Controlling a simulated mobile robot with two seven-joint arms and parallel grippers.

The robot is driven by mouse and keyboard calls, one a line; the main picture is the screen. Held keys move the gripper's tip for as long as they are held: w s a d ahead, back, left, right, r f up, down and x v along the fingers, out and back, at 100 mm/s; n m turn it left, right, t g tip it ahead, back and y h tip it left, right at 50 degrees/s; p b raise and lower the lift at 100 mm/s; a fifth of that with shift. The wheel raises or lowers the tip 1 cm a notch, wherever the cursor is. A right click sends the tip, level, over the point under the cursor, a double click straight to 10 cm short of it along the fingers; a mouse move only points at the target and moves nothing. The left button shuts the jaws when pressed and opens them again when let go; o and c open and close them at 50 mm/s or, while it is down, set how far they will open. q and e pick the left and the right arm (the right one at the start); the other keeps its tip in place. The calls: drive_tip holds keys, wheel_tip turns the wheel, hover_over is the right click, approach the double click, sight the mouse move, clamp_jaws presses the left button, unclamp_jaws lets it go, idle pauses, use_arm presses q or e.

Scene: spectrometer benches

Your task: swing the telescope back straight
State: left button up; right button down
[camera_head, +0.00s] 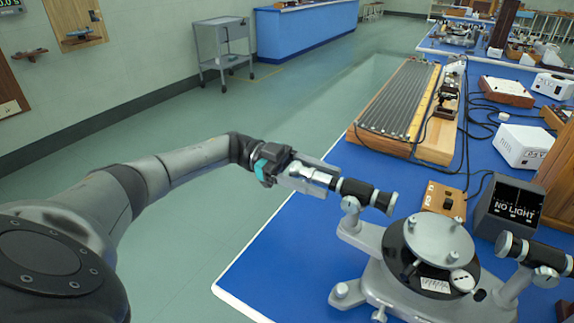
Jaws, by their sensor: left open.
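The spectrometer (425,275) stands at the near edge of the blue bench, with a round silver table on a black disc. One black tube with silver ends, apparently the telescope (362,192), sits on a post at the left and points out toward my arm. A second black tube (535,252) sits on a post at the right, angled to the first. My left gripper (318,177) is open at the outer end of the left tube, with its fingers beside or around that end; contact is unclear. My right gripper is out of view.
A small dark box (508,205) reading "NO LIGHT" stands behind the spectrometer. A wooden board with a switch (443,200), a white box (523,146) and a long slotted wooden frame (400,105) lie farther back. Cables cross the bench. Open floor lies left of the bench.

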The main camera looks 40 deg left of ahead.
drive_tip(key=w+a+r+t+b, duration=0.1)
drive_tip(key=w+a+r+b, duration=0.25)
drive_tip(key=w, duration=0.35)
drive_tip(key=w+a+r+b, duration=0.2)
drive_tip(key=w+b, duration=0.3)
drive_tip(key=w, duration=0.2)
use_arm(q)
drive_tip(key=s+a+b, duration=0.2)
drive_tip(key=a+b, duration=0.4)
drive_tip(key=a, duration=0.8)
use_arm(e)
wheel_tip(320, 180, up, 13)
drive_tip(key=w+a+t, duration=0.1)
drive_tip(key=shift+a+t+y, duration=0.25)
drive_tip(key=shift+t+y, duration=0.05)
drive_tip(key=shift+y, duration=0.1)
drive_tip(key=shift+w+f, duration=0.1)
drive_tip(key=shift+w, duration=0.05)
